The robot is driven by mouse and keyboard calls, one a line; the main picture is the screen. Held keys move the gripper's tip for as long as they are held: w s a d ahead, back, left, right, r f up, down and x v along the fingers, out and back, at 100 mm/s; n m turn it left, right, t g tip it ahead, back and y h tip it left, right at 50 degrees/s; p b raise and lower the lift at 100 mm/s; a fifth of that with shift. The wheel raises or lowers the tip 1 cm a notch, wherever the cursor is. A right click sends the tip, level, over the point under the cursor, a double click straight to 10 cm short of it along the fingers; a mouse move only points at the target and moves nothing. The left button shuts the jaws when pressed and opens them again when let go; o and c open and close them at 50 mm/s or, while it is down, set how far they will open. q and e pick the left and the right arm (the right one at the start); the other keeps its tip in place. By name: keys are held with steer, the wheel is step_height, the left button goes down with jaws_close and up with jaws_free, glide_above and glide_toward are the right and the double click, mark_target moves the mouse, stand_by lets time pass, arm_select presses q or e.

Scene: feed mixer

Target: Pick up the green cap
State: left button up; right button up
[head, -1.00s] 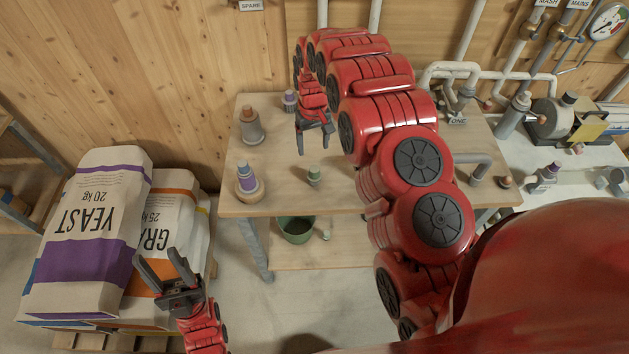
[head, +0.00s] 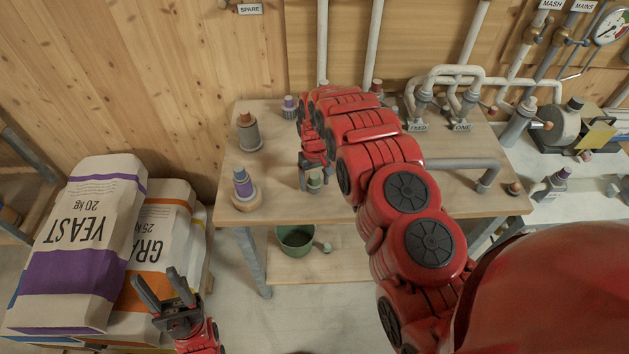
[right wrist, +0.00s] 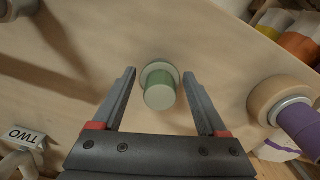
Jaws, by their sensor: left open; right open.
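The green cap (head: 314,182) is small and stands near the front of the wooden table, partly hidden by my right gripper. In the right wrist view the green cap (right wrist: 160,90) sits on a wider pale green base, upright on the table. My right gripper (head: 315,182) is open, and its fingers (right wrist: 162,85) lie to either side of the cap, with gaps on both sides. My left gripper (head: 163,287) is open and empty, low on the left, in front of the feed sacks and away from the table.
A purple-capped fitting (head: 244,187) stands left of the green cap, and a brown-capped grey one (head: 248,133) stands behind it. Pipe fittings marked FEED and ONE (head: 461,106) stand at the back right. A green bucket (head: 297,240) is on the lower shelf. Sacks (head: 78,245) are at left.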

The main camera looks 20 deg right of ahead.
steer(key=shift+f, duration=0.85)
steer(key=shift+c, duration=0.3)
jaws_close()
steer(key=shift+r, duration=0.1)
